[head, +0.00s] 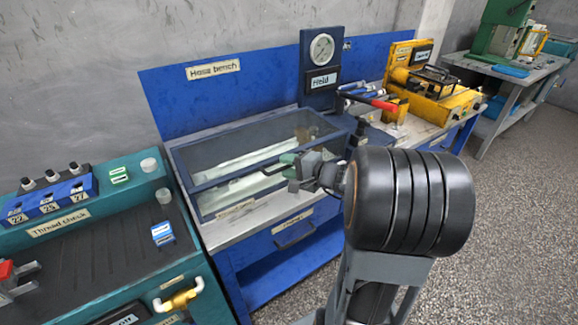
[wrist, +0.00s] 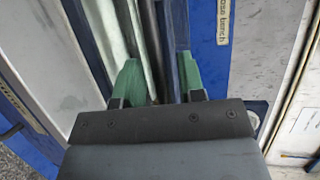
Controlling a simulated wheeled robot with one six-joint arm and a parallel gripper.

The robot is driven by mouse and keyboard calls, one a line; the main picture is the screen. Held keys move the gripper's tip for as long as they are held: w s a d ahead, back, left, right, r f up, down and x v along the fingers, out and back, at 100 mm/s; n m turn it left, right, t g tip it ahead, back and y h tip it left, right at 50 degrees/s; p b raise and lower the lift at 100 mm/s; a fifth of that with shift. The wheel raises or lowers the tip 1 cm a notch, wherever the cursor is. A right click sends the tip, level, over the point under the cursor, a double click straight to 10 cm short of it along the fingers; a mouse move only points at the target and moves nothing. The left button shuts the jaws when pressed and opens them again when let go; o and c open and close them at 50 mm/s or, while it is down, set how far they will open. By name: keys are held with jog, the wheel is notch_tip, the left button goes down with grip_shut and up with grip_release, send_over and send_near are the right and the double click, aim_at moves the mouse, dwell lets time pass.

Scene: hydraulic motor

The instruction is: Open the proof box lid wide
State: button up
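The proof box (head: 196,205) is a long clear-walled box with a dark blue frame on the hose bench. Its lid (head: 235,148) is a dark see-through panel with a blue rim and looks shut. Pale lengths of material show inside. My gripper (head: 288,168) is at the box's front side, near the lid's front edge, right of its middle. In the wrist view, the green fingers (wrist: 160,75) stand apart, with dark blue frame bars (wrist: 172,45) running between them. I cannot tell whether either finger touches the frame.
A gauge panel (head: 321,65) stands behind the box. A red-handled lever (head: 380,103) lies to its right, with a yellow machine (head: 430,100) beyond. The teal thread check bench (head: 90,240) is at left. Open floor (head: 510,200) lies to the right.

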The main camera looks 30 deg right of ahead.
grip_shut()
dwell(0.4)
